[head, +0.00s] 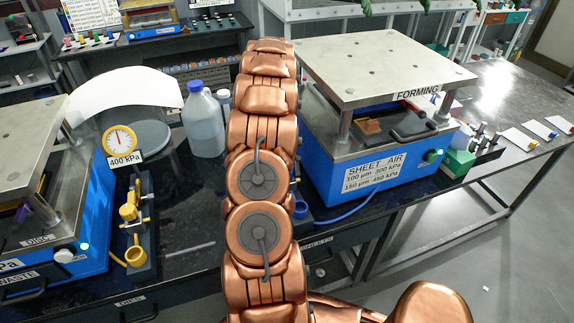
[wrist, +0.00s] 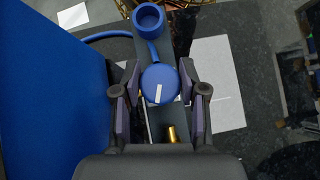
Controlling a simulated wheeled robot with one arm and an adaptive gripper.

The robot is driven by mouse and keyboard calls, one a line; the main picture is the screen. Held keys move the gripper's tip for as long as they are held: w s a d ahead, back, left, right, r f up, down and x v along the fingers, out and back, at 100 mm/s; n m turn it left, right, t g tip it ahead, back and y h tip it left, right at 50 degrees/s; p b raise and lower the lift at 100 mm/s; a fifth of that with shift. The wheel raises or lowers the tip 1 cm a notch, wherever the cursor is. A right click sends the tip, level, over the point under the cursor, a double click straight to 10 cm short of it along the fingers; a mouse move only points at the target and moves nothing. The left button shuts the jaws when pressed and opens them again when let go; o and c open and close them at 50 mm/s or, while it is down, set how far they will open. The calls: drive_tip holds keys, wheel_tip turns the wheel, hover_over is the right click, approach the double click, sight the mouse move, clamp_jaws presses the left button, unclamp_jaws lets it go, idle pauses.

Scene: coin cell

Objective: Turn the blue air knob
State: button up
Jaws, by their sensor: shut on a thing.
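The blue air knob (wrist: 158,84) is round with a white mark on its face, seen from above in the wrist view. My gripper (wrist: 160,90) has one finger on each side of the knob and is shut on it. The white mark runs nearly vertical in the picture, leaning slightly. A blue ring-shaped part (wrist: 148,20) stands just beyond the knob on the same dark mount. In the head view my copper arm hides the gripper and the knob.
A blue forming press (head: 345,165) with a "SHEET AIR" label stands right of my arm. A pressure gauge (head: 120,139), a yellow valve stand (head: 137,225) and a white bottle (head: 203,125) are left of it. A white sheet (wrist: 217,85) lies beside the mount.

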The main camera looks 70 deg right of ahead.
drive_tip(key=shift+d+r+m+t, duration=0.1)
drive_tip(key=shift+r+m+t, duration=0.05)
drive_tip(key=shift+m+t, duration=0.15)
idle(0.4)
drive_tip(key=o, duration=1.2)
drive_tip(key=shift+c, duration=0.2)
